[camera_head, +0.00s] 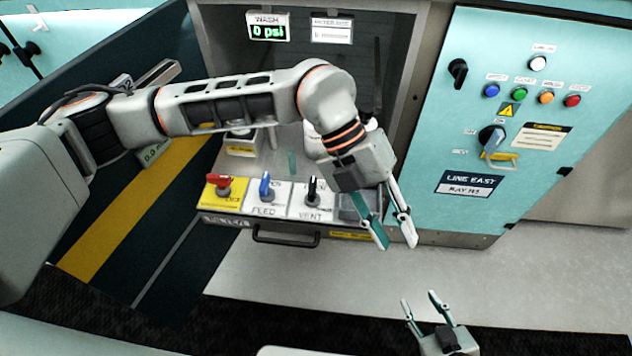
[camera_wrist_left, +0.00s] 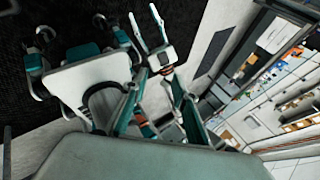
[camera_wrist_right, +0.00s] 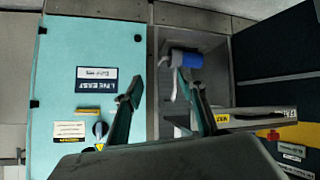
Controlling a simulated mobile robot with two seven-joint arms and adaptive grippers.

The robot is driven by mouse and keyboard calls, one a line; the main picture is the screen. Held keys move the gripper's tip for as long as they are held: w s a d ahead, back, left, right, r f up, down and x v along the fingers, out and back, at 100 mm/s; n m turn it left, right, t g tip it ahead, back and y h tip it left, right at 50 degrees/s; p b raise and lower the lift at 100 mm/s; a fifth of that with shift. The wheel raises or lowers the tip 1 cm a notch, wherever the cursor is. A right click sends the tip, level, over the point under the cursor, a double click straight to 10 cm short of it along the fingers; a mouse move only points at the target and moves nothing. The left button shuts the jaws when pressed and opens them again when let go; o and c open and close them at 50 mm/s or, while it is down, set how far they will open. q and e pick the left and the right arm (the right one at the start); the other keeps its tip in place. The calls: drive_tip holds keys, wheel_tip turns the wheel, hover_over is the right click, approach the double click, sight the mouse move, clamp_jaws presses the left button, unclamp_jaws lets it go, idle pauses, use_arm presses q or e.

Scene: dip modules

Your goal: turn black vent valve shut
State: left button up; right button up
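The black vent valve (camera_head: 312,190) stands on a white plate marked VENT on the low front ledge. Its handle runs roughly up and down in the head view. The blue valve (camera_head: 265,187), marked FEED, and the red valve (camera_head: 221,185) on a yellow plate stand left of it. My left gripper (camera_head: 399,244) is open and empty, right of the vent valve and apart from it; its fingers also show in the left wrist view (camera_wrist_left: 157,105). My right gripper (camera_head: 419,298) is open and empty at lower right, far from the valves; it also shows in the right wrist view (camera_wrist_right: 158,80).
My left arm crosses over the bay and hides part of it. A dark handle bar (camera_head: 286,236) juts below the ledge. A gauge sign (camera_head: 267,27) reads 0 psi. The teal cabinet (camera_head: 470,213) stands right. A blue cylinder (camera_wrist_right: 188,59) shows in the right wrist view.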

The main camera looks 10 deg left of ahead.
use_arm(q)
drive_tip(key=w+a+f+n+t+y, duration=0.1)
drive_tip(key=w+a+f+t+y, duration=0.15)
drive_tip(key=w+a, duration=0.45)
drive_tip(key=r+n+t+y+b, duration=0.1)
drive_tip(key=r+n+t+y, duration=0.1)
drive_tip(key=t+y, duration=0.15)
hover_over(312, 185)
drive_tip(key=shift+s+d+f+g+y, duration=0.1)
drive_tip(key=shift+f+g+y, duration=0.05)
drive_tip(key=shift+g+y, duration=0.2)
drive_tip(key=shift+f, duration=0.3)
wheel_tip(312, 185, down, 6)
drive_tip(key=shift+f+b, duration=0.1)
drive_tip(key=shift+b, duration=0.7)
drive_tip(key=shift+f, duration=0.45)
drive_tip(key=c, duration=0.7)
clamp_jaws()
use_arm(e)
drive_tip(key=shift+w+f, duration=0.15)
drive_tip(key=shift+f, duration=0.5)
